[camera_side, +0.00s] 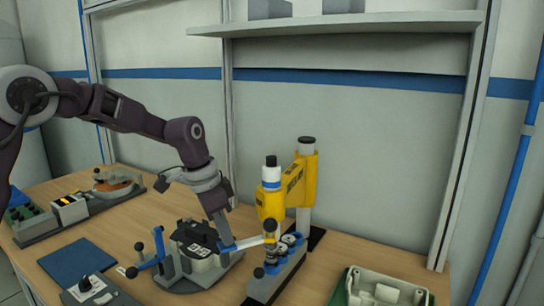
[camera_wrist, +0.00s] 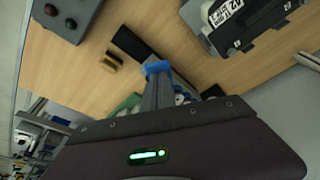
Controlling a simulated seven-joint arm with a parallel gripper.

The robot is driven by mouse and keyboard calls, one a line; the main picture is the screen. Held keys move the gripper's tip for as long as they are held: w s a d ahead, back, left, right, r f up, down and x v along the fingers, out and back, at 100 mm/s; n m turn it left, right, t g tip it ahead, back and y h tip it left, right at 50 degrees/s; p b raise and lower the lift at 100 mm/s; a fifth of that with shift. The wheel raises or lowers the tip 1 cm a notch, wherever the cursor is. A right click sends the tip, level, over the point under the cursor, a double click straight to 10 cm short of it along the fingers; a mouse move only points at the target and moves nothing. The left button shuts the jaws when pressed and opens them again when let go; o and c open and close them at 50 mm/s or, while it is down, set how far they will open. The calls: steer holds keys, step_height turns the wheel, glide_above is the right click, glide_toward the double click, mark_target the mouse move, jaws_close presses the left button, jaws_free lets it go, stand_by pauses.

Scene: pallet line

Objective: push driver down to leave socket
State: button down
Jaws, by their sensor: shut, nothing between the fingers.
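A yellow press-like tool (camera_side: 298,185) stands right of centre in the side view. Its front column, which I take for the driver (camera_side: 271,190), has a dark cap, a blue ring and a yellow lower body. It stands upright over a grey base block (camera_side: 262,288) with round fittings. The driver's lower end and any socket under it are partly hidden. My gripper (camera_side: 230,249) is shut and empty, pointing down left of the driver. Its shut blue tips also show in the wrist view (camera_wrist: 157,68). A pale blue bar (camera_side: 250,241) lies between my fingertips and the driver; contact is unclear.
A dark labelled unit (camera_side: 192,236) sits in a grey fixture with a blue clamp (camera_side: 152,264) close left of my gripper; it also shows in the wrist view (camera_wrist: 250,22). A green-edged tray (camera_side: 385,290) stands front right. A blue mat (camera_side: 78,262) lies left.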

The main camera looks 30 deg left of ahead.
steer(key=shift+f, duration=1.55)
steer(key=shift+s+f, duration=0.1)
steer(key=shift+f, duration=0.3)
stand_by(1.7)
steer(key=shift+r, duration=0.4)
stand_by(0.8)
steer(key=shift+f, duration=0.35)
stand_by(0.8)
steer(key=shift+r, duration=0.35)
stand_by(0.3)
steer(key=shift+r, duration=4.6)
